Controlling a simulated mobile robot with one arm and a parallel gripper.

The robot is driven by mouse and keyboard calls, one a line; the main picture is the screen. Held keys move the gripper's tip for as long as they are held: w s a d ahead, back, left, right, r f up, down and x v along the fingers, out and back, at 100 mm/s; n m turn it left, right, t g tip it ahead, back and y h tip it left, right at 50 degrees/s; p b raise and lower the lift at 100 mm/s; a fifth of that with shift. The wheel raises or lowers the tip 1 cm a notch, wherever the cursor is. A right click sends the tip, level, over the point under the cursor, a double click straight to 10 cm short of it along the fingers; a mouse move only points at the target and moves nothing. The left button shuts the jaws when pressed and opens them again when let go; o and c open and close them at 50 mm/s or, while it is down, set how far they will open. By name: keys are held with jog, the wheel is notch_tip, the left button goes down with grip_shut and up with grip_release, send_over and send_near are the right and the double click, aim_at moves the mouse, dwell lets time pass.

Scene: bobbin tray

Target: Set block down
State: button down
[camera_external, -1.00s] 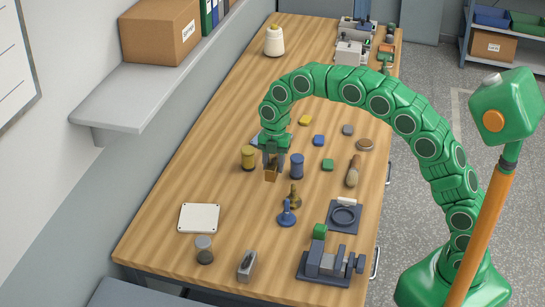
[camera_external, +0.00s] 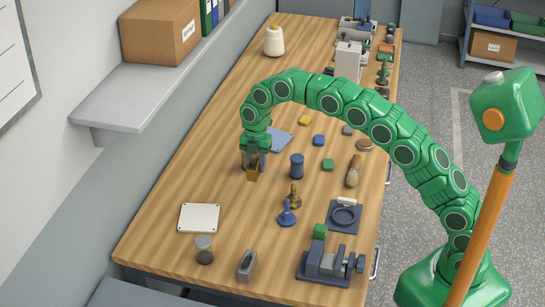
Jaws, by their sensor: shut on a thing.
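A brown block (camera_external: 252,175) is between the fingers of my gripper (camera_external: 254,164), which is shut on it. The block is low over the left-middle of the wooden table (camera_external: 225,190). I cannot tell whether its underside touches the tabletop. The yellow bobbin seen there earlier is hidden behind my gripper. A dark blue bobbin (camera_external: 297,166) stands upright to the right of my gripper, apart from it.
A blue flat piece (camera_external: 279,139) lies behind my gripper. A white plate (camera_external: 199,218) lies nearer the front left. A brass piece (camera_external: 294,196), a blue peg (camera_external: 287,213) and a brush (camera_external: 353,171) are to the right. Bare wood lies left of my gripper.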

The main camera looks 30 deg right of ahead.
jog(key=shift+w+a+f, duration=0.55)
jog(key=shift+w+f, duration=0.4)
jog(key=shift+f, duration=0.05)
jog(key=shift+w+a+f, duration=0.6)
jog(key=shift+w+f, duration=0.4)
jog(key=shift+f, duration=0.05)
jog(key=shift+w+a+f, duration=0.55)
jog(key=shift+w+f, duration=0.4)
jog(key=shift+f, duration=0.05)
jog(key=shift+f, duration=0.1)
jog(key=shift+w+a+f, duration=0.1)
jog(key=shift+w+f, duration=0.1)
jog(key=shift+f, duration=1.65)
jog(key=c, duration=0.6)
grip_release()
jog(key=shift+f, duration=0.15)
jog(key=shift+c, duration=0.2)
